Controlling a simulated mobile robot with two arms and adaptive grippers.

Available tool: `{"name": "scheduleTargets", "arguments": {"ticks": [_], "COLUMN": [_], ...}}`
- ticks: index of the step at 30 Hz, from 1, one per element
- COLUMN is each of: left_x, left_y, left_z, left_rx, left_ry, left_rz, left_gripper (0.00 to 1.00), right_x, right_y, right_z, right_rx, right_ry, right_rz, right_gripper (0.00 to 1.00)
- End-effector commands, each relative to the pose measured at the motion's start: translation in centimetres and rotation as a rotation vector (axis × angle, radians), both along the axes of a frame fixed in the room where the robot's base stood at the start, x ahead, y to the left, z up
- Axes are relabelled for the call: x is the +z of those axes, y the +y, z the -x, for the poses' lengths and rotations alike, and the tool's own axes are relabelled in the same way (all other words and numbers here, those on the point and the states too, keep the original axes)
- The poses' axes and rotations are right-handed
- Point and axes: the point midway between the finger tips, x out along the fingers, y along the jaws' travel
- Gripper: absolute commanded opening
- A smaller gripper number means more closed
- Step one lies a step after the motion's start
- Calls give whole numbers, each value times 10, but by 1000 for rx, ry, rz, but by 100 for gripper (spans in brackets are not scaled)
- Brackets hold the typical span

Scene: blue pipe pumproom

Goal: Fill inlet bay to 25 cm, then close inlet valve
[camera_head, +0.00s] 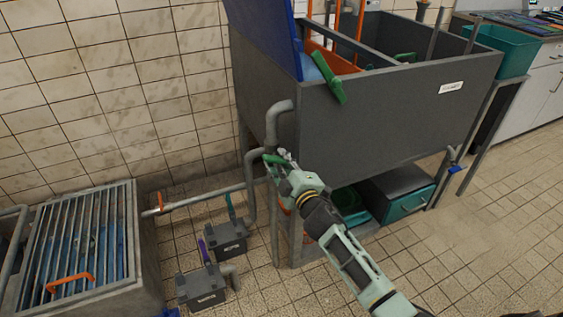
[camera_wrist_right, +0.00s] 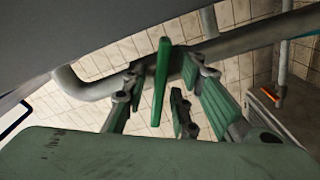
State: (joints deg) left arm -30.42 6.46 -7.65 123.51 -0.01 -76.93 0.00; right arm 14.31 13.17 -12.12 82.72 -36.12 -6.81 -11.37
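A dark grey tank (camera_head: 390,115) stands at the back. Some blue shows inside its left bay (camera_head: 337,62); I cannot read a water level there. A green valve lever (camera_head: 272,158) sits on the grey pipe at the tank's lower left corner. It also shows in the right wrist view (camera_wrist_right: 161,80), upright in the picture. My right gripper (camera_head: 281,156) is at this lever. Its fingers are spread on either side of the lever, with gaps visible, so it is open. Whether this lever is the inlet valve, I cannot tell. My left gripper is out of view.
A green handle (camera_head: 328,77) leans on the tank's front rim. A grated sump (camera_head: 80,250) stands at lower left, joined by a pipe (camera_head: 205,198). Two dark pump boxes (camera_head: 228,238) (camera_head: 202,288) stand on the floor. A teal-fronted box (camera_head: 405,203) is under the tank. Floor at right is clear.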

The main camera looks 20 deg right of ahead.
Motion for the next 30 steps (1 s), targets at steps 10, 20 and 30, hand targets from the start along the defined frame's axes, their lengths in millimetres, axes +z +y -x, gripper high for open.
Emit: {"name": "scheduleTargets", "arguments": {"ticks": [10,20,30], "left_x": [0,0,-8], "left_y": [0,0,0], "left_z": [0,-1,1], "left_rx": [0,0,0], "left_ry": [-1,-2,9], "left_rz": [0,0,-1], "left_gripper": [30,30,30], "right_x": [-1,-3,-3], "right_y": [0,1,0], "right_z": [1,1,1], "right_rx": [0,1,1], "right_ry": [2,2,-12], "right_rz": [0,29,229], "right_gripper": [0,0,0]}}
